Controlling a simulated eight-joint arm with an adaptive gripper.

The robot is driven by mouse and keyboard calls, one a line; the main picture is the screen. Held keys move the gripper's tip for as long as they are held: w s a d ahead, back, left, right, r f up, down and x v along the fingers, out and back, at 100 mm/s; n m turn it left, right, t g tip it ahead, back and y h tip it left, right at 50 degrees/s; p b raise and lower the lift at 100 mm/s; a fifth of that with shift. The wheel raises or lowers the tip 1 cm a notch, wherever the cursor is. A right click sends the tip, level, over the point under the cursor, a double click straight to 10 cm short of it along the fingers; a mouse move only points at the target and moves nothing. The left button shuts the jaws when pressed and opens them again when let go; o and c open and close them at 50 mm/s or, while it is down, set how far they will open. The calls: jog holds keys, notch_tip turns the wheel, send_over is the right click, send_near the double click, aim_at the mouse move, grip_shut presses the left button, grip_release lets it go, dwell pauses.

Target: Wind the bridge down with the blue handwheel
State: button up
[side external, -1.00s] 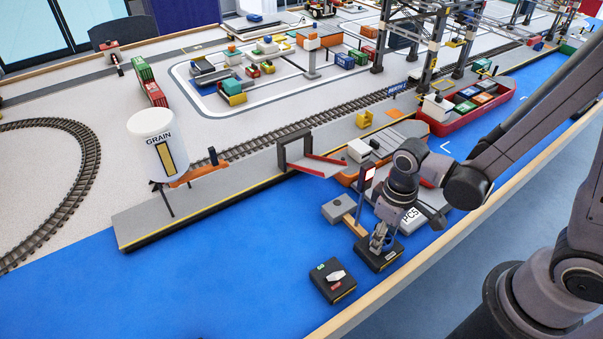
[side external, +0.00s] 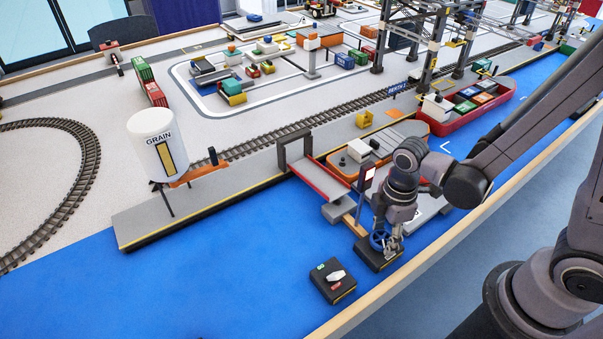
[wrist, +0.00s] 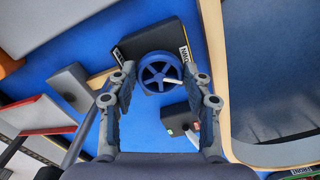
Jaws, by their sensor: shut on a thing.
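The blue handwheel (side external: 377,240) stands on a black box (side external: 366,258) near the table's front edge. In the wrist view the spoked wheel (wrist: 150,72) sits between my fingertips, with a pale handle across its lower right. My gripper (side external: 388,246) points down and is shut on the wheel; its fingers (wrist: 160,74) lie at opposite sides of the rim. The bridge (side external: 325,181), a grey deck with red sides, slopes down from a dark frame (side external: 283,152) on the quay. Its low end is over or at the grey block (side external: 333,213); I cannot tell whether they touch.
A black switch box (side external: 332,281) with green and red labels stands at the front left of the wheel. A signal post (side external: 367,178) and an orange-edged boat (side external: 351,165) are close behind my wrist. The wooden table edge (side external: 350,319) runs along the front.

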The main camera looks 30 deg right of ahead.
aim_at(383, 237)
jog(key=n, duration=0.6)
jog(key=shift+w+n, duration=0.15)
jog(key=shift+n, duration=0.15)
dwell(0.5)
jog(key=o, duration=1.2)
jog(key=shift+c, duration=0.2)
jog(key=shift+r, duration=0.15)
notch_tip(383, 237, up, 12)
